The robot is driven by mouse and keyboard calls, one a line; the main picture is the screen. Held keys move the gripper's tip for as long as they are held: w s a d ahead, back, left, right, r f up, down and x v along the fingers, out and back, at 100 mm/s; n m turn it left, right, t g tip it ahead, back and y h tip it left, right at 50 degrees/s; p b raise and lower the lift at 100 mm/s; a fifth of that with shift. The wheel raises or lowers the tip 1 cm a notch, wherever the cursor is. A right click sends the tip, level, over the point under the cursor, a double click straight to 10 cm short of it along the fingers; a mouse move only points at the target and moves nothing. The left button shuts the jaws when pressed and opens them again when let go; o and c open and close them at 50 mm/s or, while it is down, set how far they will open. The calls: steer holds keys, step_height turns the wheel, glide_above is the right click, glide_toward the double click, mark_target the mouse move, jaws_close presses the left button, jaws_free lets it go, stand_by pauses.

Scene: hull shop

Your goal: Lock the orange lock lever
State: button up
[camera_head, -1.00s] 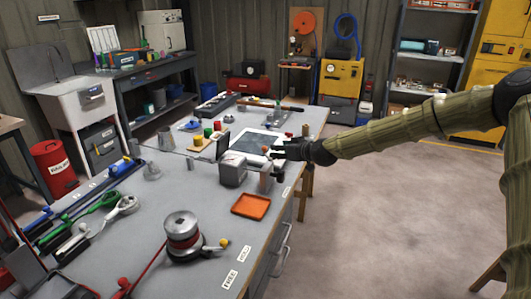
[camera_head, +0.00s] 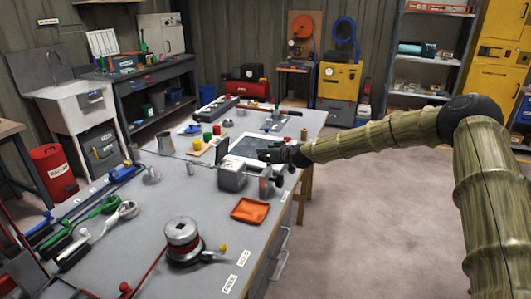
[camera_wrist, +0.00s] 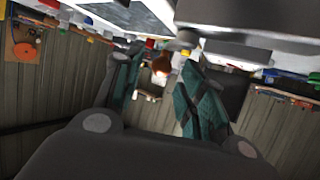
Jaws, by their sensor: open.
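My gripper (camera_head: 266,154) is over the right part of the grey workbench, above a grey metal block (camera_head: 232,177) and beside a dark flat panel (camera_head: 249,144). In the wrist view my gripper (camera_wrist: 160,85) has its two teal-padded fingers apart. A small orange-brown rounded piece (camera_wrist: 161,62) shows in the gap between them, possibly the lock lever's end. I cannot tell whether it touches a finger. In the head view no lever can be made out around my gripper, which covers that spot.
An orange tray (camera_head: 249,210) lies on the bench (camera_head: 150,215) near its right edge. A spool (camera_head: 182,240) with red line stands in front. Yellow, green and red pieces stand left of the panel. The floor (camera_head: 370,210) right of the bench is clear.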

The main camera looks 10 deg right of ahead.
steer(key=shift+x, duration=0.85)
jaws_close()
steer(key=shift+d+r+m+h+p, duration=0.1)
steer(key=shift+r+m+h+p, duration=0.1)
steer(key=shift+m+h+p, duration=0.4)
steer(key=shift+s+d+f+m+g+h+p, duration=0.2)
steer(key=shift+d+m+h+p, duration=0.3)
steer(key=shift+m+h+p, duration=0.95)
steer(key=shift+s+d+r+m+g+h+p, duration=0.2)
steer(key=shift+d+m+h+p, duration=0.45)
steer(key=shift+m+h, duration=1.3)
steer(key=shift+s+d+f+m+g+h+p, duration=0.1)
steer(key=shift+d+m+g+h+p, duration=0.25)
steer(key=shift+m+h+p, duration=1.35)
steer(key=shift+s+d+f+h+b, duration=0.1)
steer(key=shift+d+h+b, duration=0.05)
steer(key=shift+h+b, duration=0.3)
